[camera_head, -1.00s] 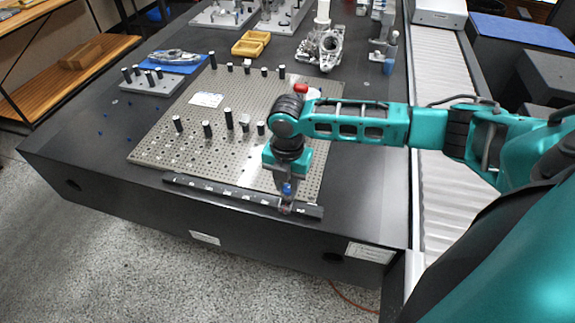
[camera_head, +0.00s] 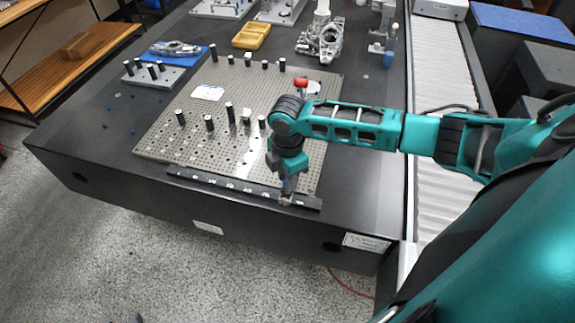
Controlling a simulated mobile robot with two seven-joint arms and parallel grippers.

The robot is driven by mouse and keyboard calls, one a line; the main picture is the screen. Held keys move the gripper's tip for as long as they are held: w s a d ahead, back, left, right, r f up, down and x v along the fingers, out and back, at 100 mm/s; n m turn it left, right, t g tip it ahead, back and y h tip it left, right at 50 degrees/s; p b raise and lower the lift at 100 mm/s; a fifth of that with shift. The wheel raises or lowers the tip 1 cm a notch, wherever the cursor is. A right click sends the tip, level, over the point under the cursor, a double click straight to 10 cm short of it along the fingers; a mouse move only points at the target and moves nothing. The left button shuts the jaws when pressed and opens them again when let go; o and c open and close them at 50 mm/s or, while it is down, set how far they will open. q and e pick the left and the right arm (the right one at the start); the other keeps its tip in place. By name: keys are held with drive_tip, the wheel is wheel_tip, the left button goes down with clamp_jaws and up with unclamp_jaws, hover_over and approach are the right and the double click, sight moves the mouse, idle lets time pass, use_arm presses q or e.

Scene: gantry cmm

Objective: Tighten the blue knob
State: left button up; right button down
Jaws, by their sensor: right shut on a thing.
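My right gripper (camera_head: 286,192) points down at the right end of the dark rail (camera_head: 240,190) along the front edge of the perforated plate. It is shut on the blue knob (camera_head: 289,183), which shows only as a small blue patch between the fingers. The fingers and wrist hide most of the knob, so its turn angle and how it seats on the rail cannot be told. My left gripper is not in view.
The perforated plate (camera_head: 190,140) carries several black posts and a red-topped part (camera_head: 301,82). A roller conveyor (camera_head: 440,70) runs along the right side. The dark table's front left is clear.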

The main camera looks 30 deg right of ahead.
drive_tip(key=shift+d, duration=0.1)
idle(0.4)
drive_tip(key=c, duration=0.9)
unclamp_jaws()
wheel_tip(320, 180, up, 13)
drive_tip(key=shift+w, duration=0.15)
